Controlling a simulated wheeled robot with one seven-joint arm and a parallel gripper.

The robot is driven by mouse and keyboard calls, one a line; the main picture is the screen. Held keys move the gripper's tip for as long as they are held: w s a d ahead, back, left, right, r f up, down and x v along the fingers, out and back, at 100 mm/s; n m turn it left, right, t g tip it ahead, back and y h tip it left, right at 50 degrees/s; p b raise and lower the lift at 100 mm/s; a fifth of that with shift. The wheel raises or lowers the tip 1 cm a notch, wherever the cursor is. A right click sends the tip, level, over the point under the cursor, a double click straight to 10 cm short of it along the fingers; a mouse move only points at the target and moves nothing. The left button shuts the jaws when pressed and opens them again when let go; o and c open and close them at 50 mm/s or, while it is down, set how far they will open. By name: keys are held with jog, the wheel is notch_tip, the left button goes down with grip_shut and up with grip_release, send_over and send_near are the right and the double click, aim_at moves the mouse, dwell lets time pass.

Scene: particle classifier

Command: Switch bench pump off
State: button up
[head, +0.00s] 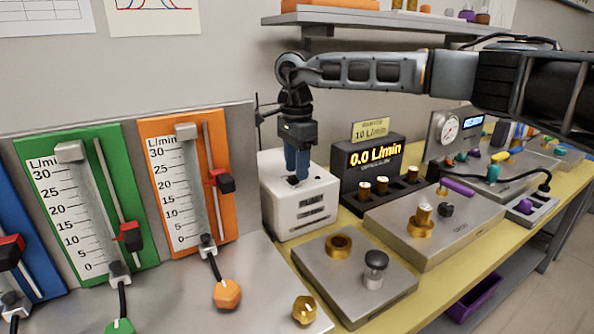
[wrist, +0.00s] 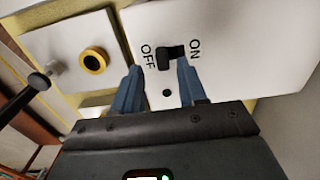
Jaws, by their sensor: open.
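The bench pump (head: 300,215) is a white box with dark slots on its front, standing by the wall in the head view. Its top shows in the wrist view (wrist: 255,45), with a black switch (wrist: 171,57) between the printed words OFF and ON. The switch's lever points toward the ON side. My gripper (head: 297,172) hangs over the pump's top, pointing down, with blue fingers. In the wrist view my gripper (wrist: 160,72) is open, one fingertip on the OFF side and the other close by the lever on the ON side. I cannot tell whether that fingertip touches it.
A display (head: 375,155) reading 0.0 L/min stands right of the pump. Green (head: 85,190) and orange (head: 190,180) flow meters stand left. A grey plate (head: 350,275) with a brass ring lies in front. A shelf (head: 370,18) is above my arm.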

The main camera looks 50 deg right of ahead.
notch_tip(320, 180, up, 6)
jog(key=shift+r, duration=0.1)
jog(key=shift+s, duration=0.15)
dwell(0.6)
